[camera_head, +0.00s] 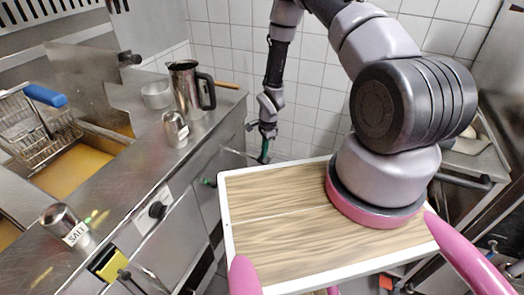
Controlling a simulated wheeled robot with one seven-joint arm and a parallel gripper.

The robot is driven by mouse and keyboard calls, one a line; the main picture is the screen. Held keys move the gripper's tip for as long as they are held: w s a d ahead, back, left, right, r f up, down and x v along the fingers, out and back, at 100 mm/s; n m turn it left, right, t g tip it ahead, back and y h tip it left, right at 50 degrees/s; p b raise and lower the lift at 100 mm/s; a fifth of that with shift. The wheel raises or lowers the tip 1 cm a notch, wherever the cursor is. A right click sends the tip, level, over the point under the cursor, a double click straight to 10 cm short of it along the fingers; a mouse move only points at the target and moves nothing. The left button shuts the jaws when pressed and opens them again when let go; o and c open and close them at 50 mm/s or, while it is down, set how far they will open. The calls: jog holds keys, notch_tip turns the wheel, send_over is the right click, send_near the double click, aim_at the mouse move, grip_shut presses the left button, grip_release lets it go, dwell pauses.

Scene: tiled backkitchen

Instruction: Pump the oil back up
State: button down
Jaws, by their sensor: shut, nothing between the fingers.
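My gripper (262,134) is shut and empty, pointing down in the gap past the right end of the steel fryer counter. A green-gripped handle (264,152) shows right below the fingertips; I cannot tell whether they touch it. A second small green part (209,182) shows low on the counter's end, beside a metal bar. The fryer vat (72,172) at the left holds yellow-brown oil. A wire fry basket (35,130) with a blue handle hangs over it. The lower part of the green handle's mechanism is hidden.
On the counter stand a steel jug (187,92), a clear bowl (157,95), a small steel shaker (175,129) and a shaker labelled SALT (66,226). A black knob (156,209) is on the counter front. A tiled wall (318,75) closes the back; another steel unit stands at the right.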

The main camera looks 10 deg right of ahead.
jog(key=shift+w+d+r, duration=0.15)
jog(key=shift+d+r, duration=0.1)
jog(key=shift+d, duration=0.45)
jog(key=shift+w+d+r, duration=0.15)
jog(key=shift+d+r, duration=0.1)
jog(key=shift+d, duration=0.4)
notch_tip(320, 180, up, 11)
jog(key=d, duration=0.1)
jog(key=shift+w, duration=0.1)
jog(key=s+a+r+m+h, duration=0.1)
jog(key=a+r+m, duration=0.3)
jog(key=m, duration=0.5)
notch_tip(320, 180, up, 2)
jog(key=shift+s+a, duration=0.15)
jog(key=shift+a, duration=0.15)
